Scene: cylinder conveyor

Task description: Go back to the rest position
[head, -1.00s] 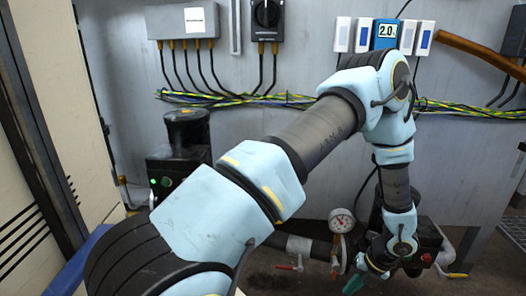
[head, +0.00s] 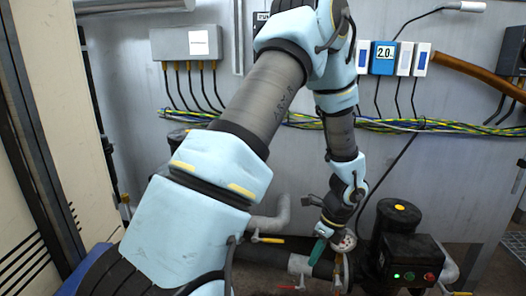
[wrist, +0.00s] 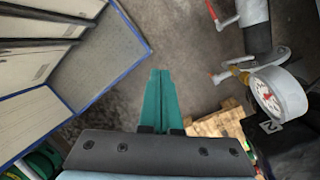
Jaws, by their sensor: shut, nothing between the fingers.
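My gripper (head: 318,251) hangs at the end of my arm in the head view, in front of the pipework and left of the pressure gauge. Its green fingers point down and slightly left. In the wrist view my gripper (wrist: 160,75) shows two green fingers pressed together, with nothing between them. Bare grey floor lies beyond the fingertips in that view.
A pressure gauge (head: 343,241) on a pipe is close to my gripper; it also shows in the wrist view (wrist: 268,97). A black pump unit (head: 405,250) stands to the right. A blue-edged panel (wrist: 108,55) is left in the wrist view. Cables (head: 420,125) run along the wall.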

